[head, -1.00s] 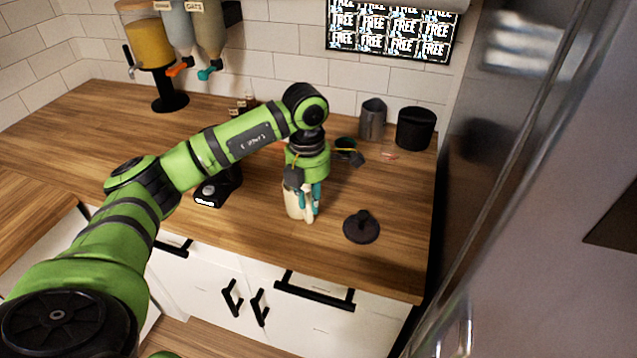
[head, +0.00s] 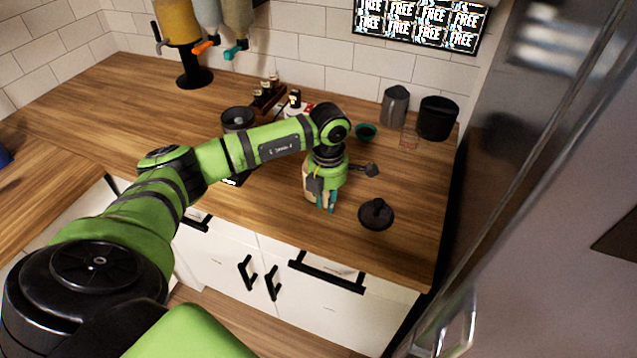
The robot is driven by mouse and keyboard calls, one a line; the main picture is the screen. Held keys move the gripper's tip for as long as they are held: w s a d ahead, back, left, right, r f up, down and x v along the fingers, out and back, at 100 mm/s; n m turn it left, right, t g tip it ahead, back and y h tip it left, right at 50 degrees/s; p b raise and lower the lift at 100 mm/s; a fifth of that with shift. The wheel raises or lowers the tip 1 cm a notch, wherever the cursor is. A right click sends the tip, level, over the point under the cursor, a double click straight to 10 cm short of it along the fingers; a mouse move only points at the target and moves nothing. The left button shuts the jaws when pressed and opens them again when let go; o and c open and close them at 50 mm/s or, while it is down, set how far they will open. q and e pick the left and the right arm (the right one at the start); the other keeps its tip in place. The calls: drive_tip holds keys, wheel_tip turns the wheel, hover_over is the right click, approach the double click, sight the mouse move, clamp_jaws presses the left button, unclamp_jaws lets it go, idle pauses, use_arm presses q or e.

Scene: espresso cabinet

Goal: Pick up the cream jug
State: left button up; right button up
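A cream-coloured object, seemingly the cream jug (head: 308,190), stands on the wooden counter near its front edge. It is mostly hidden by my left gripper. My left gripper (head: 326,208) points down with teal fingertips right at the jug, in front of it and to its right. A bit of cream shows around the fingers; I cannot tell whether they are closed on it. My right gripper is not in view.
A dark tamper-like object (head: 376,214) stands just right of the gripper. A grey metal pitcher (head: 395,106), a black bin (head: 437,118) and a small green bowl (head: 366,132) stand behind. A steel fridge-like surface (head: 540,150) bounds the right.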

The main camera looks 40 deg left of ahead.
use_arm(q)
clamp_jaws()
drive_tip(key=shift+r, duration=0.15)
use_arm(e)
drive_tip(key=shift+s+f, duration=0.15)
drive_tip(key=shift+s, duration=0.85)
use_arm(q)
drive_tip(key=shift+r, duration=0.1)
drive_tip(key=shift+r+b, duration=0.65)
drive_tip(key=shift+r, duration=0.15)
drive_tip(key=shift+r+b, duration=0.5)
drive_tip(key=shift+r, duration=0.45)
drive_tip(key=d+r+b, duration=0.2)
drive_tip(key=d+r, duration=0.1)
drive_tip(key=d, duration=0.2)
drive_tip(key=s+d+r+b, duration=0.1)
drive_tip(key=d+r, duration=0.3)
drive_tip(key=d, duration=0.2)
drive_tip(key=shift+s+d+b, duration=0.25)
drive_tip(key=shift+d+b, duration=0.05)
drive_tip(key=shift+b, duration=0.1)
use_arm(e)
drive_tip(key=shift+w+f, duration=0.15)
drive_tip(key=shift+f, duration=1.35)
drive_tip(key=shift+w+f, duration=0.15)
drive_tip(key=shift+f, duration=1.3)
